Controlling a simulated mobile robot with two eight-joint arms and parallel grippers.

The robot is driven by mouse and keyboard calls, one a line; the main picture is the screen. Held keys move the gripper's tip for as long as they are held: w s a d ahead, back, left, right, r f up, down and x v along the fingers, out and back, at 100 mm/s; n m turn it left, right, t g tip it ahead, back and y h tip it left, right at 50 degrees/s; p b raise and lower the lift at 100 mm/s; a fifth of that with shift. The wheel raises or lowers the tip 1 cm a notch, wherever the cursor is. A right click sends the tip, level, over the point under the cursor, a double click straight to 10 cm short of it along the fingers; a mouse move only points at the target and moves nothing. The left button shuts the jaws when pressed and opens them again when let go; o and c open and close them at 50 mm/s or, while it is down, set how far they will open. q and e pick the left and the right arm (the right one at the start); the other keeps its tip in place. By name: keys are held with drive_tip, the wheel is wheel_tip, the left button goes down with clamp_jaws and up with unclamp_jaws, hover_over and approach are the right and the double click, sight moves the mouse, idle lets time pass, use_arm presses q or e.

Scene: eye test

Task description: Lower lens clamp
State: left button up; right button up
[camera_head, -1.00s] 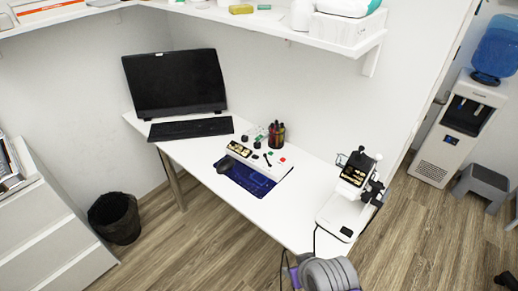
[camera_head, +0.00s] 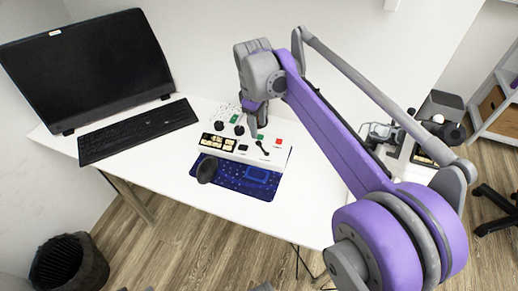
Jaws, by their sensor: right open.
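The lens device (camera_head: 380,133) stands at the right end of the white table, largely hidden behind my purple right arm. Its clamp cannot be made out at this size. A white control box (camera_head: 215,157) with small levers, a red button and green buttons sits mid-table. My right gripper (camera_head: 257,118) points down over the back of this box, left of the lens device and well apart from it. It is open, and its fingertips are small and partly unclear. I cannot tell whether it touches anything. My left gripper is out of view.
A keyboard (camera_head: 138,130) and monitor (camera_head: 88,72) stand at the left. The table (camera_head: 300,215) is bare at its front right. A bin (camera_head: 68,262) is on the floor.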

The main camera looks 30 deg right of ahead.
sight(260, 143)
drive_tip(key=f, duration=0.3)
drive_tip(key=f+b, duration=0.1)
drive_tip(key=f, duration=0.3)
drive_tip(key=d+f+b, duration=0.1)
drive_tip(key=f, duration=0.2)
drive_tip(key=shift+w+f, duration=0.1)
drive_tip(key=shift+f, duration=0.05)
clamp_jaws()
